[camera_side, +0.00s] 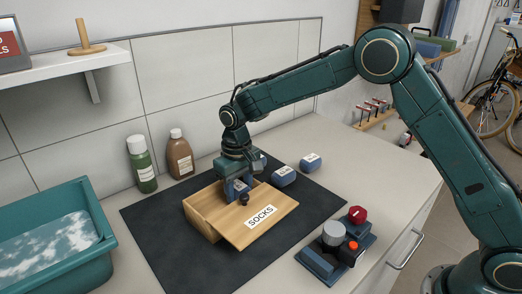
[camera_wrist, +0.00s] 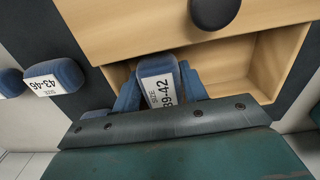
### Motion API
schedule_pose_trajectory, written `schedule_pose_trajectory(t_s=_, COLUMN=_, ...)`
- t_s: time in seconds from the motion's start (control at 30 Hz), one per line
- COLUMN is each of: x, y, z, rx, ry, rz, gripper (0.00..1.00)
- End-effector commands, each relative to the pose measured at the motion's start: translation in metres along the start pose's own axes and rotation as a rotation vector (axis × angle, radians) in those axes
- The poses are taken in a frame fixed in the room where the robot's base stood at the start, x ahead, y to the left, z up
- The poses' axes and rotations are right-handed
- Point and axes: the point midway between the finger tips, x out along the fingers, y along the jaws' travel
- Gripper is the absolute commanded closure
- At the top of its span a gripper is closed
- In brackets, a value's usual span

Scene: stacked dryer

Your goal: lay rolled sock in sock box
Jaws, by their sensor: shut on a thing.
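The wooden sock box (camera_side: 200,219) stands on the dark mat. Its lid (camera_side: 270,217), marked SOCKS and fitted with a dark knob (camera_side: 243,199), lies slanted and leaves part of the box open. The bare interior (camera_wrist: 240,66) shows in the wrist view. My gripper (camera_side: 238,188) is at this opening, pointing down. It is shut on a blue rolled sock (camera_wrist: 157,82) with a white label reading size 39-42. The wrist view shows the sock between the blue fingers over the opening. I cannot tell whether it touches the box floor. In the side view the sock is mostly hidden.
Two other blue rolled socks (camera_side: 284,177) (camera_side: 311,163) lie right of the box; one reads 43-46 (camera_wrist: 45,81). Two bottles (camera_side: 142,165) (camera_side: 180,155) stand behind. A teal basin (camera_side: 50,235) is at left. A control block (camera_side: 335,258) is at front right.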

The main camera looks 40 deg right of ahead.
Motion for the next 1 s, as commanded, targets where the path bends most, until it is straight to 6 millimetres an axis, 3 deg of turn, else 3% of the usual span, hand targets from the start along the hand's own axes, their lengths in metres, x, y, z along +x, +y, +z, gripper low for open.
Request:
schedule_pose_trajectory(t_s=0.47, x=0.0004, y=0.0000, z=0.0001, rx=0.000, ry=0.000, rz=0.000, gripper=0.79)
schedule_pose_trajectory(t_s=0.5, x=0.0004, y=0.0000, z=0.0001, rx=0.000, ry=0.000, rz=0.000, gripper=0.51)
schedule_pose_trajectory(t_s=0.6, x=0.0004, y=0.0002, z=0.0000, rx=0.000, ry=0.000, rz=0.000, gripper=0.32)
schedule_pose_trajectory(t_s=0.8, x=0.0005, y=0.0005, z=0.0001, rx=0.001, ry=-0.001, rz=0.001, gripper=0.32)
schedule_pose_trajectory(t_s=0.9, x=0.0006, y=0.0007, z=0.0002, rx=0.002, ry=-0.001, rz=0.001, gripper=0.18)
schedule_pose_trajectory(t_s=1.0, x=0.0007, y=0.0008, z=0.0002, rx=0.002, ry=-0.001, rz=0.001, gripper=0.18)
